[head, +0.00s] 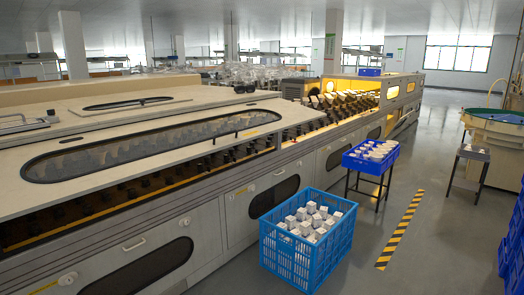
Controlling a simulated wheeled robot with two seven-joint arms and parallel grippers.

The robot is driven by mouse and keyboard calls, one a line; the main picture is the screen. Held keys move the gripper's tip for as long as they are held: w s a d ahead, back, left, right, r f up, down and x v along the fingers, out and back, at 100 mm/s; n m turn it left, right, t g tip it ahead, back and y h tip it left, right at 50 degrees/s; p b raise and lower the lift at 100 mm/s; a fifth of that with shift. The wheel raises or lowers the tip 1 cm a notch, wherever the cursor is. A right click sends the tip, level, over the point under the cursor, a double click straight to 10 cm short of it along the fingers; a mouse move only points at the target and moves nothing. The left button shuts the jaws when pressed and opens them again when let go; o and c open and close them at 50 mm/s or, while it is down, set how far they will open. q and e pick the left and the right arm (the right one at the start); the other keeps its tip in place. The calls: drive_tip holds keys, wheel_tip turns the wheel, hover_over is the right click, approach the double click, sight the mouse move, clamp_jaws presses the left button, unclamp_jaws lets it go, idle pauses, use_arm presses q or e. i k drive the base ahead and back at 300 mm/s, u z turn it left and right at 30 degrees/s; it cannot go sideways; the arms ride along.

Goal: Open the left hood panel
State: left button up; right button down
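A long burn-in machine runs from the left foreground into the back right. Its near hood panel (60,110) is a flat cream cover with a long dark oval window (150,145) and a thin bar handle (232,134) near the front edge. The panel lies low over a row of dark sockets, with a narrow gap along its front edge. Another handle (20,124) shows on the cover at the far left. Neither of my grippers is in the head view.
A blue crate (330,252) of white boxes stands on the floor before the machine. Behind it, a blue tray (390,157) of white items sits on a dark stand. Yellow-black floor tape (401,229) marks the clear aisle. Blue crates (515,240) line the right edge.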

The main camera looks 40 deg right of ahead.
sight(21, 194)
drive_tip(key=z, duration=0.65)
drive_tip(key=i, duration=0.6)
drive_tip(key=z, duration=0.7)
drive_tip(key=i, duration=1.05)
drive_tip(key=u, duration=0.4)
